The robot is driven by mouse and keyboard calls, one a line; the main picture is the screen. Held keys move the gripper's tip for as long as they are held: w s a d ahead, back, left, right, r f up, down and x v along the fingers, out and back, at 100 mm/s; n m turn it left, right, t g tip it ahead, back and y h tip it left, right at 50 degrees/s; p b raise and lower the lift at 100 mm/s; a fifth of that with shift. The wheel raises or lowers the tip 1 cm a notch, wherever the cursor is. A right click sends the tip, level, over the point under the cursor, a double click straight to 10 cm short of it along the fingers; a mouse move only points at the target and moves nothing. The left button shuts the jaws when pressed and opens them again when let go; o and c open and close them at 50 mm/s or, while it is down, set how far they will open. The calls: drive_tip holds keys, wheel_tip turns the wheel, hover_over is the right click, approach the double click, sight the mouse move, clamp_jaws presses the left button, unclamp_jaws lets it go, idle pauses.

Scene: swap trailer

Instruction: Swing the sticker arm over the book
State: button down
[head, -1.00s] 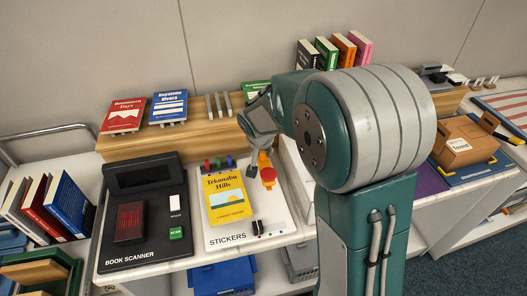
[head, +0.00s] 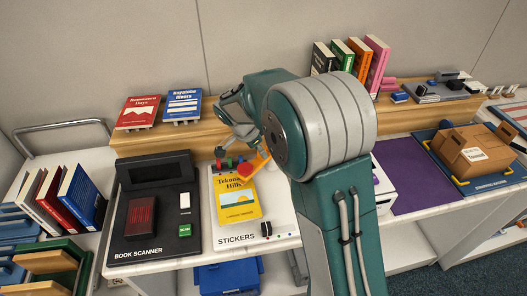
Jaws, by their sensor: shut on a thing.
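The yellow book (head: 238,205), titled Tekonahu Hills, lies flat on the white sticker board (head: 281,222) labelled STICKERS. The orange sticker arm (head: 256,166), with a round red end, reaches over the book's upper right corner and hides part of the title. My gripper (head: 248,137) is shut on the sticker arm near the back of the board; my own arm partly hides the fingertips and their contact. Small coloured pieces (head: 224,163) sit at the board's back edge, just behind the book.
A black book scanner (head: 155,210) stands left of the board. Red and blue books (head: 140,113) rest on the wooden ledge behind. Upright books (head: 349,62) stand at the back. A purple mat (head: 412,176) and a cardboard box (head: 468,150) lie to the right.

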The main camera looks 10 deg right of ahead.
drive_tip(key=shift+w+a+m+g, duration=0.25)
drive_tip(key=shift+w+m+g, duration=0.05)
drive_tip(key=shift+m, duration=0.4)
drive_tip(key=shift+c, duration=2)
unclamp_jaws()
drive_tip(key=shift+w+a, duration=0.1)
drive_tip(key=shift+r, duration=0.1)
drive_tip(key=w+v, duration=0.1)
drive_tip(key=v, duration=1)
drive_tip(key=shift+s+a+r, duration=0.3)
drive_tip(key=shift+s, duration=0.2)
drive_tip(key=s+d+r+n+t+y, duration=0.1)
drive_tip(key=s+d+r+n, duration=0.2)
drive_tip(key=s, duration=0.4)
drive_tip(key=s+d+r+n+t+y, duration=0.1)
drive_tip(key=s+d+r+n, duration=0.2)
drive_tip(key=s, duration=0.4)
drive_tip(key=s+d+r+n+t+y, duration=0.1)
drive_tip(key=s+d+n+y, duration=0.15)
drive_tip(key=s+n, duration=0.35)
drive_tip(key=s+d+f+n+t, duration=0.1)
drive_tip(key=s+f+n, duration=0.2)
drive_tip(key=s, duration=0.6)
drive_tip(key=shift+d+t, duration=0.15)
drive_tip(key=shift+t, duration=0.15)
